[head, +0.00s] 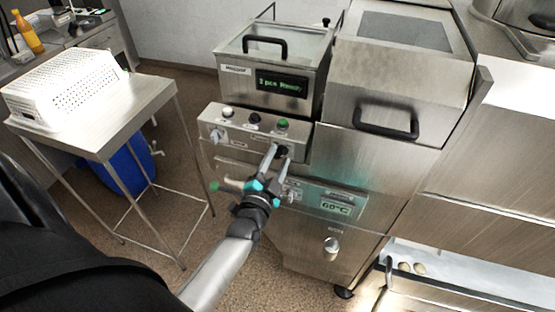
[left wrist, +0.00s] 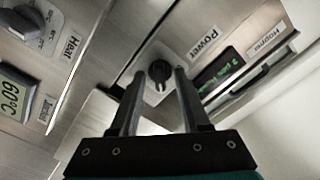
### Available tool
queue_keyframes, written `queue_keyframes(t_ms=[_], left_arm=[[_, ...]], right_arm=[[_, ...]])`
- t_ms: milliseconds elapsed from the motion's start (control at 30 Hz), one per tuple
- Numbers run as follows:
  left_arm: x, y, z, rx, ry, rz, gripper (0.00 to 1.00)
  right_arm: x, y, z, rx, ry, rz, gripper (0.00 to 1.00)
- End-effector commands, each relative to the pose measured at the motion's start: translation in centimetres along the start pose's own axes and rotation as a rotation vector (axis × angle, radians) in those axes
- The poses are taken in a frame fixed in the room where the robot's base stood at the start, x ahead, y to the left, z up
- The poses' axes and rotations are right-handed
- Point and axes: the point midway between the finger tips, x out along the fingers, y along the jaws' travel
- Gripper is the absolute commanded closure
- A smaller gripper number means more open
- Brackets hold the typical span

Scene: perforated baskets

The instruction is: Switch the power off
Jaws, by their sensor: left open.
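The black power knob (left wrist: 159,72) sits on a steel panel beside a "Power" label in the left wrist view. In the head view the knob (head: 282,150) is partly hidden by my left gripper (head: 276,151). My left gripper is open, its two fingertips on either side of the knob in the wrist view. I cannot tell whether the fingers touch it. The control panel (head: 242,142) also carries a grey knob and several buttons. The small display above (head: 282,84) is lit with green text. My right gripper is not in view.
A lower display (head: 336,207) reads 60°C. A steel lid with a black handle (head: 387,121) is to the right. A steel table (head: 128,112) with a white perforated basket (head: 62,87) stands at left, a blue barrel (head: 124,172) beneath it. Open floor lies between table and machine.

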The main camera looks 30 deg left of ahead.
Motion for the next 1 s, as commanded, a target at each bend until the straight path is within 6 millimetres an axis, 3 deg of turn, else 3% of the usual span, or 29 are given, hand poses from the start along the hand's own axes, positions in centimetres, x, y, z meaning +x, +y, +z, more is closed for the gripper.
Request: queue_keyframes(t_ms=[200,600,1000], left_arm=[[0.0,0.0,0.01,0.0,0.0,0.0,0.55],[-0.03,0.0,0.01,0.0,0.0,0.0,1.0],[-0.04,0.0,0.01,0.0,0.0,0.0,1.0]], right_arm=[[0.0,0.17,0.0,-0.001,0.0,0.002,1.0],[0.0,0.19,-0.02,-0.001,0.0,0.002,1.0],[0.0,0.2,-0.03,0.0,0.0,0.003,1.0]])
